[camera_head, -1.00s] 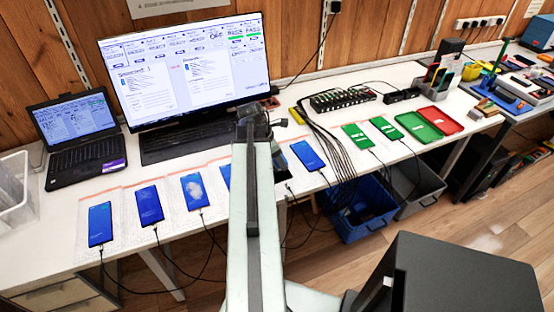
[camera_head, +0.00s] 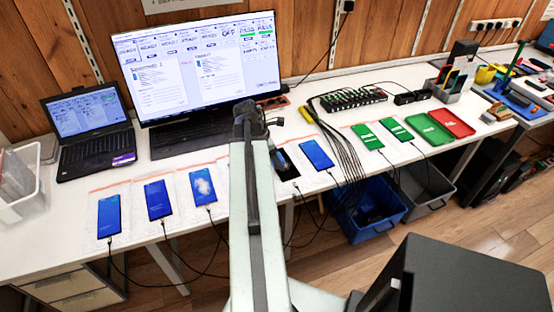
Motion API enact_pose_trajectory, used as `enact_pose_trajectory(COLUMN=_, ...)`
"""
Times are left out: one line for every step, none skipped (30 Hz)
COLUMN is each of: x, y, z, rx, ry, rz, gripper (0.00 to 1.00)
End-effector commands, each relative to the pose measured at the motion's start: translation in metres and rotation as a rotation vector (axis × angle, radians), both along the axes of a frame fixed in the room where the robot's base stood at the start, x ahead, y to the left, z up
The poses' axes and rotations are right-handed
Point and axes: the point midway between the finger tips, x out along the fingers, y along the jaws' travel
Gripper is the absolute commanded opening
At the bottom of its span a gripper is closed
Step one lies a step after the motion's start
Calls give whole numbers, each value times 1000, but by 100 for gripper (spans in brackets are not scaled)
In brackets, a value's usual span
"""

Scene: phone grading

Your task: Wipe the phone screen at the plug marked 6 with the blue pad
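A row of phones lies on the white table. From the left are three blue-screened phones (camera_head: 109,216), (camera_head: 157,199) and (camera_head: 203,187); the third has a whitish smudge on its screen. A dark-screened phone (camera_head: 285,164) and a blue-screened phone (camera_head: 317,154) lie right of my arm, then two green-screened phones (camera_head: 367,136) and (camera_head: 397,129). My arm hides part of the row. Plug numbers are unreadable, so I cannot tell which is 6. My gripper (camera_head: 249,112) is above the table before the monitor; its fingers are not clear. I cannot make out the blue pad.
A laptop (camera_head: 92,130) and a monitor (camera_head: 197,67) stand at the back, with a keyboard (camera_head: 185,138) in front. A cable hub (camera_head: 347,99), a green tray (camera_head: 428,127) and a red tray (camera_head: 452,122) are right. Blue (camera_head: 375,210) and grey (camera_head: 425,185) bins stand below.

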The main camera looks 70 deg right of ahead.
Motion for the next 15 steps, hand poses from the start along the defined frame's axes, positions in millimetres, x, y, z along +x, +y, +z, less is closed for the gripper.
enact_pose_trajectory(x=1, y=0, z=-1, rx=0, ry=-4, rz=1, gripper=26)
enact_pose_trajectory(x=0, y=-1, z=-1, rx=0, ry=-4, rz=1, gripper=26)
enact_pose_trajectory(x=-1, y=-2, z=0, rx=0, ry=-4, rz=0, gripper=26)
enact_pose_trajectory(x=-2, y=-3, z=0, rx=0, ry=-4, rz=0, gripper=26)
enact_pose_trajectory(x=-4, y=-5, z=0, rx=0, ry=-4, rz=0, gripper=26)
enact_pose_trajectory(x=-6, y=-8, z=0, rx=-1, ry=-3, rz=-1, gripper=26)
enact_pose_trajectory(x=-8, y=-10, z=0, rx=-1, ry=-4, rz=-2, gripper=26)
enact_pose_trajectory(x=-10, y=-12, z=0, rx=-1, ry=-4, rz=-2, gripper=26)
enact_pose_trajectory(x=-13, y=-15, z=1, rx=-1, ry=-4, rz=-2, gripper=26)
enact_pose_trajectory(x=-16, y=-17, z=1, rx=-1, ry=-3, rz=-1, gripper=26)
enact_pose_trajectory(x=-18, y=-20, z=1, rx=-1, ry=-3, rz=-1, gripper=26)
enact_pose_trajectory(x=-21, y=-23, z=1, rx=-1, ry=-3, rz=-1, gripper=26)
enact_pose_trajectory(x=-23, y=-25, z=1, rx=-1, ry=-4, rz=-2, gripper=26)
enact_pose_trajectory(x=-25, y=-26, z=1, rx=-1, ry=-3, rz=-1, gripper=26)
enact_pose_trajectory(x=-27, y=-28, z=1, rx=-1, ry=-3, rz=-1, gripper=26)
